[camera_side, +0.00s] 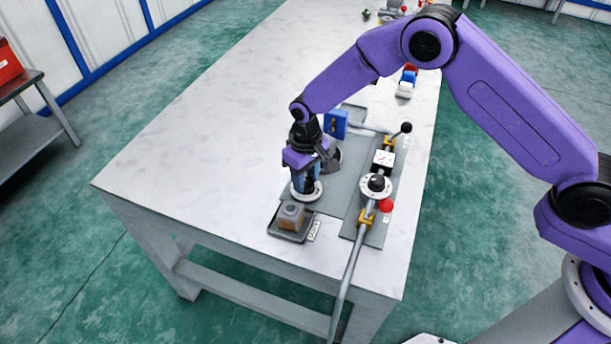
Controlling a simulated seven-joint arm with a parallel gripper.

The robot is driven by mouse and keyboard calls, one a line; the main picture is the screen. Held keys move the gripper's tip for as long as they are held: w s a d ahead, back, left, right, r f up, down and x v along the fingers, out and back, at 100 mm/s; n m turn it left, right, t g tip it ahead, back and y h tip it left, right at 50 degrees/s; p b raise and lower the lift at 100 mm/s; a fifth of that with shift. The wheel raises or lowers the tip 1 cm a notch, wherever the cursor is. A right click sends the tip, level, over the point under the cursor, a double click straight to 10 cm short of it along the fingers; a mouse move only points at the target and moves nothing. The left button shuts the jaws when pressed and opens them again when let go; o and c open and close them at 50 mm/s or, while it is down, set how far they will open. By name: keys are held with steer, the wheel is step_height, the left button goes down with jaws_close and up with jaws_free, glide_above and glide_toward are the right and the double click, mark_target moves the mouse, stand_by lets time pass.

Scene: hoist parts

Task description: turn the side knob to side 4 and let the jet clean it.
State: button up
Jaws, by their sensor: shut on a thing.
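My gripper (308,184) points straight down over a white round dial (309,197) near the front of the table. It is shut on the dark knob at the dial's middle, which looks like the side knob; the fingers mostly hide it. The dial's markings are too small to read. A second white dial with a black knob (376,183) stands to the right, apart from my gripper. A tan block (291,215) sits in a dark tray (285,235) just in front of my gripper. A blue upright piece (336,124) stands behind the gripper.
A grey pipe (349,270) runs past the table's front edge, with yellow brackets (366,217) and a red ball (386,205). A black ball-ended lever (406,128) stands behind. The table's left part (200,150) is clear. Small red, blue and white parts (407,80) lie farther back.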

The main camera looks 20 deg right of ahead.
mark_target(306, 181)
steer(key=m, duration=0.6)
steer(key=shift+m, duration=0.4)
stand_by(0.4)
steer(key=o, duration=1)
steer(key=shift+o, duration=0.2)
step_height(306, 181, up, 17)
steer(key=shift+r, duration=0.2)
steer(key=shift+d, duration=0.1)
